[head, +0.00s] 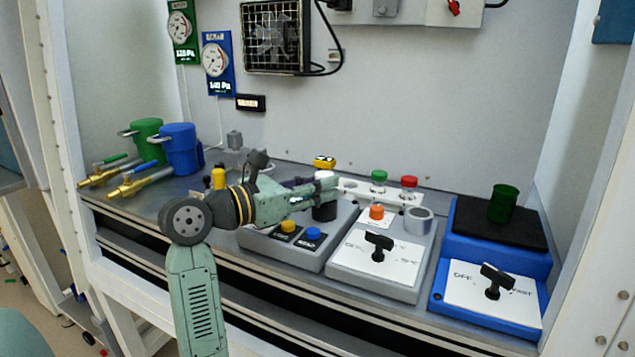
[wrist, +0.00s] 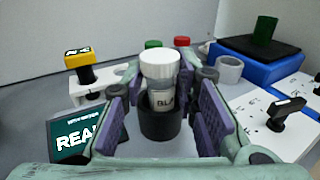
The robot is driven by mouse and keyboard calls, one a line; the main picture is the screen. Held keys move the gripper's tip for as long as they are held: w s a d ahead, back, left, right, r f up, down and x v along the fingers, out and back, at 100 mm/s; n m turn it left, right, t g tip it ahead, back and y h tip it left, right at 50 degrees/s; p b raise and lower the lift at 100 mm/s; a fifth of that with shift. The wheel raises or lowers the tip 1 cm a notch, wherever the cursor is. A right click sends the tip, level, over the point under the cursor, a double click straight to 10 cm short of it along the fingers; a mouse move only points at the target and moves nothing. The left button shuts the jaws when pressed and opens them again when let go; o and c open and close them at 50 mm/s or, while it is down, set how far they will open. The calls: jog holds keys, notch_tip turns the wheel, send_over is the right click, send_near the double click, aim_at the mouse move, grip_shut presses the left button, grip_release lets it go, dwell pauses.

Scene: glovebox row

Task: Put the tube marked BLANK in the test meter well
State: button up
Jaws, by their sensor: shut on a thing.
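The tube with a white cap (wrist: 160,64) has a label whose visible letters read "BLA". It stands upright with its lower end hidden by the rim of the dark round well (wrist: 160,124) of the test meter. In the head view the well (head: 325,212) is on the grey test meter (head: 290,250), which has a yellow and a blue button. How deep the tube sits is hard to tell.
A grey box with a black knob (head: 379,243) and a blue unit (head: 490,290) with a green beaker (head: 503,203) stand to the right. A meter screen (wrist: 80,140) is at left.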

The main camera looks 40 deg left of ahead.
jog(key=shift+f, duration=0.1)
jog(key=shift+f, duration=0.15)
jog(key=o, duration=1.1)
